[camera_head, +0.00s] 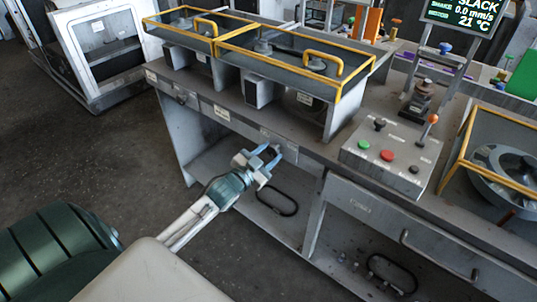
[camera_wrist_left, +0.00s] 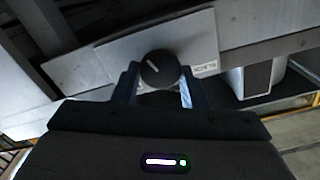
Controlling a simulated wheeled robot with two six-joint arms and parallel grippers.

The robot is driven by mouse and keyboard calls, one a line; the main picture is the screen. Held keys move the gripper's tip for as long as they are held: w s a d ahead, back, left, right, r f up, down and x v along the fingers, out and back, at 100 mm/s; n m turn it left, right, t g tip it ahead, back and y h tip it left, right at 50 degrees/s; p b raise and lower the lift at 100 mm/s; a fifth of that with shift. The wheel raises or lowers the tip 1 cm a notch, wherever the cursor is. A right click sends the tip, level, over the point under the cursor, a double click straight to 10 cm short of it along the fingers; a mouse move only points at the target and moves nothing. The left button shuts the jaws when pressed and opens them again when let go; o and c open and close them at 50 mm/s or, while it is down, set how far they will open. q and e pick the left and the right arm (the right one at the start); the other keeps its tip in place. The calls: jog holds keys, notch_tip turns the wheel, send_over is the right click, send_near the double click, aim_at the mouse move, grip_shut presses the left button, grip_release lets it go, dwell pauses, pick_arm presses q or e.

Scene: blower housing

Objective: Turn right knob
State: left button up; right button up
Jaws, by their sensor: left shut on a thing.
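A dark round knob (camera_wrist_left: 160,68) with a pale pointer line sits on a light metal plate (camera_wrist_left: 112,62) in the left wrist view. The line slants toward the upper left. My left gripper (camera_head: 270,153) is at the front edge of the bench in the head view, and its fingers also show in the left wrist view (camera_wrist_left: 159,88). The fingers stand on either side of the knob and are shut on it. In the head view the knob is hidden by the fingers. My right gripper is in neither view.
The front rail carries another small knob (camera_head: 181,98) farther left. Yellow-framed covers (camera_head: 280,50) stand behind. The floor (camera_head: 85,150) at left is clear.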

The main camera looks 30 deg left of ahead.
pick_arm(q)
jog(key=o, duration=0.9)
jog(key=shift+o, duration=0.3)
jog(key=shift+s, duration=0.3)
jog(key=shift+s+a, duration=0.1)
jog(key=shift+s, duration=0.6)
jog(key=shift+s+f, duration=0.2)
jog(key=shift+s, duration=0.6)
jog(key=b, duration=0.5)
send_near(272, 153)
jog(key=s, duration=0.2)
jog(key=shift+a+r, duration=0.2)
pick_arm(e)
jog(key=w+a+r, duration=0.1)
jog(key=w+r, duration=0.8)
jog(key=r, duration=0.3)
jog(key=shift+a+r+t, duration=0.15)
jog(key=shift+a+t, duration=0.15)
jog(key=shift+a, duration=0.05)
